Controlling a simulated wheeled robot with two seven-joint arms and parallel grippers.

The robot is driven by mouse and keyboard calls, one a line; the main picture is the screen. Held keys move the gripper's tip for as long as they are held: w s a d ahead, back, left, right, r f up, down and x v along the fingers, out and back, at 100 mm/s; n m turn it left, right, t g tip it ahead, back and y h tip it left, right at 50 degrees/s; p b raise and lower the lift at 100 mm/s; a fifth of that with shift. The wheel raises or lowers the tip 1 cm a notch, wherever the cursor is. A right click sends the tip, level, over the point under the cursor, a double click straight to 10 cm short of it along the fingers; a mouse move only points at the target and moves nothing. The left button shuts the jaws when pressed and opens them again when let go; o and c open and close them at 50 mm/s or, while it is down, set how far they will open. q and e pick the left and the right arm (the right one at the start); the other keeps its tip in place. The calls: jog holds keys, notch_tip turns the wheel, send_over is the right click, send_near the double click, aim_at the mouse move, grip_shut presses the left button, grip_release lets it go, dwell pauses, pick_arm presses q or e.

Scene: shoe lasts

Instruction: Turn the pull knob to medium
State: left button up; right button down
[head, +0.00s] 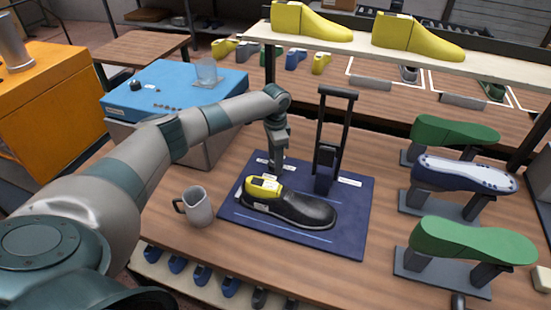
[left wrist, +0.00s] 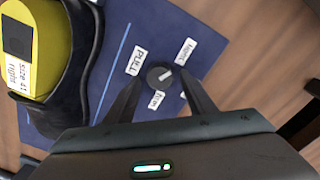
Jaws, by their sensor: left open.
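The pull knob (left wrist: 159,77) is a small dark round dial on the blue mat (head: 235,215), with a white mark pointing to the upper right, roughly toward the "light" label (left wrist: 184,52). A "PULL" label (left wrist: 138,61) and a "firm" label (left wrist: 157,100) sit beside it. My left gripper (left wrist: 161,80) is open, with a finger on each side of the knob; I cannot tell whether they touch it. In the head view my left gripper (head: 277,164) points down at the mat's back edge and hides the knob. My right gripper is not in view.
A black shoe (head: 300,209) on a yellow last (head: 263,187) lies on the mat, close to the gripper. A tall black lever frame (head: 328,150) stands to the right. A grey mug (head: 198,208) is left of the mat; green lasts (head: 470,240) stand on the right.

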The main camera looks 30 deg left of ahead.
pick_arm(q)
jog(key=c, duration=1)
jog(key=shift+c, duration=0.2)
